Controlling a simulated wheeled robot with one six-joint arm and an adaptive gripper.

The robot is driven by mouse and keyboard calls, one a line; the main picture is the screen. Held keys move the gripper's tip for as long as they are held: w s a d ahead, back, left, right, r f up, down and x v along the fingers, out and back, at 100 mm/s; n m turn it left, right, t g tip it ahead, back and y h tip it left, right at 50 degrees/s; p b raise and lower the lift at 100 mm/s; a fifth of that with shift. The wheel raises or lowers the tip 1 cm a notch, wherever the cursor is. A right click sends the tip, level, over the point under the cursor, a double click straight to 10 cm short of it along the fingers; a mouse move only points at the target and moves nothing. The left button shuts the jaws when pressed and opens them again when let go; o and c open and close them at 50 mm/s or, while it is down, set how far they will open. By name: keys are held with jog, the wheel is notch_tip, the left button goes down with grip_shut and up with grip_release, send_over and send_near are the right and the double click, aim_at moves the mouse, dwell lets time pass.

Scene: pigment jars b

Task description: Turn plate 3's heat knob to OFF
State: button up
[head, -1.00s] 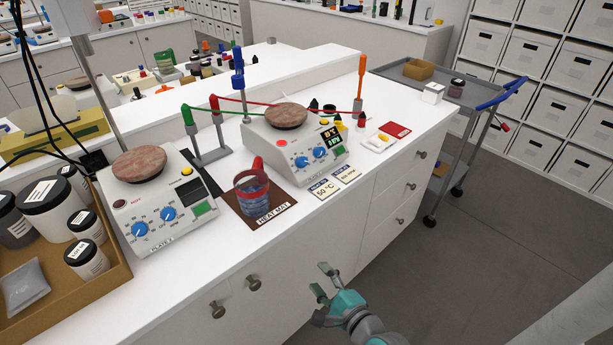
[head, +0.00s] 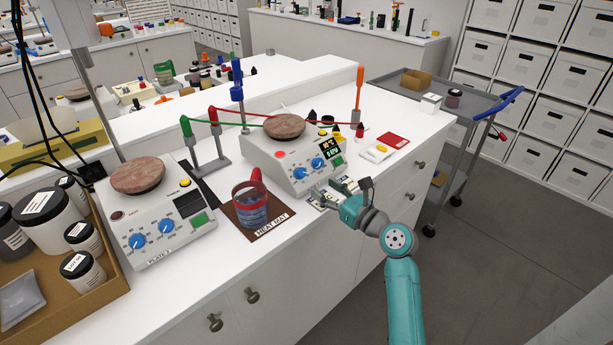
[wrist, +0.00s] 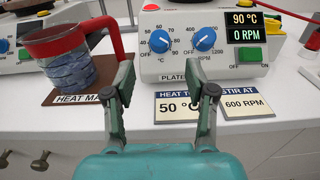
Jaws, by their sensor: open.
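The hotplate (head: 292,172) on the right of the bench has a front panel with two blue knobs. Its label reads "PLATE", with the number hidden behind my gripper's finger in the wrist view. The heat knob (wrist: 160,42) is the left one, marked in °C; the RPM knob (wrist: 205,40) is to its right. The display (wrist: 245,28) reads 90 °C and 0 RPM. My gripper (wrist: 160,78) is open and empty, in front of and below the panel, its fingers apart from the knobs. In the head view my gripper (head: 331,192) is near the hotplate's front.
A red-handled mug (wrist: 66,62) stands on the heat mat (head: 270,228), left of my gripper. Cards reading 50 °C (wrist: 176,107) and 600 RPM (wrist: 246,105) lie before the plate. Another hotplate (head: 160,235) stands left.

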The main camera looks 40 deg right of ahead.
aim_at(304, 174)
jog(key=w, duration=0.8)
jog(key=shift+w+a, duration=0.1)
grip_shut()
